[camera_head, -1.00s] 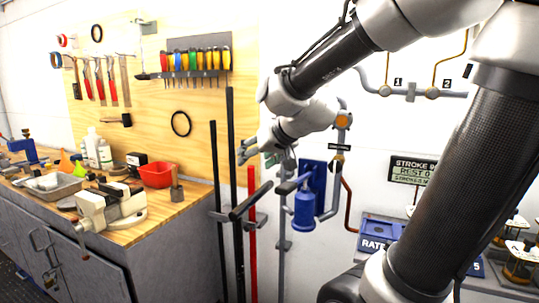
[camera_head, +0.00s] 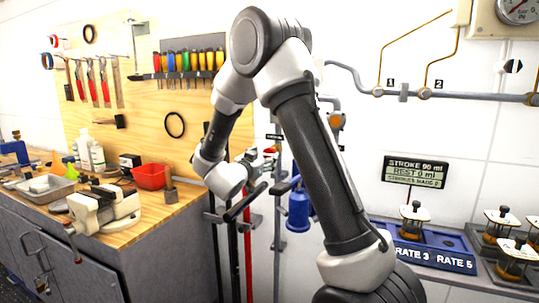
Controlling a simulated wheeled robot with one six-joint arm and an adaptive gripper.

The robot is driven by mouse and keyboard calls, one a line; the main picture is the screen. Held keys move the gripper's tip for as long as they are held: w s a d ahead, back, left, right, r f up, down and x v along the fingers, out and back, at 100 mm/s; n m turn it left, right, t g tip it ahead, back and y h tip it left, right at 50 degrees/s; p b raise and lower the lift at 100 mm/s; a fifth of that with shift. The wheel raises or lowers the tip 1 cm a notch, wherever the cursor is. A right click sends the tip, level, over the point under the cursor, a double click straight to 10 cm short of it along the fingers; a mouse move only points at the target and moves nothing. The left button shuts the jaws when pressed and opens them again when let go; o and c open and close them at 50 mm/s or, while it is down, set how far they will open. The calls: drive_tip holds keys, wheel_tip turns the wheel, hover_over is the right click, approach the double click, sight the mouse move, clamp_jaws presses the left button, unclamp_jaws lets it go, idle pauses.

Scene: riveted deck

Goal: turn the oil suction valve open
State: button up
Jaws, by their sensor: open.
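A small red handle (camera_head: 269,151) shows at the upright grey pipe left of the blue hand pump, with a small dark tag (camera_head: 273,137) above it. It looks like the valve, but the tag is too small to read and I cannot tell the handle's angle. My gripper (camera_head: 262,162) is open, just below and left of the red handle. Its fingers are small and overlap the pipe, so I cannot tell whether they touch the handle. The blue pump (camera_head: 299,208) is partly hidden by my arm. An orange-faced fitting (camera_head: 336,120) shows right of my arm.
The workbench (camera_head: 150,222) at left holds a vise (camera_head: 103,207), a red bin (camera_head: 150,176) and bottles. Long bars (camera_head: 232,245) stand beside it, below my gripper. At right are a stroke display (camera_head: 415,172), a blue rate tray (camera_head: 435,249) and a gauge (camera_head: 518,9).

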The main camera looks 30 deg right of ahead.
sight(268, 154)
drive_tip(key=x, duration=0.5)
drive_tip(key=shift+w+d, duration=0.2)
drive_tip(key=c, duration=1)
drive_tip(key=shift+c, duration=0.2)
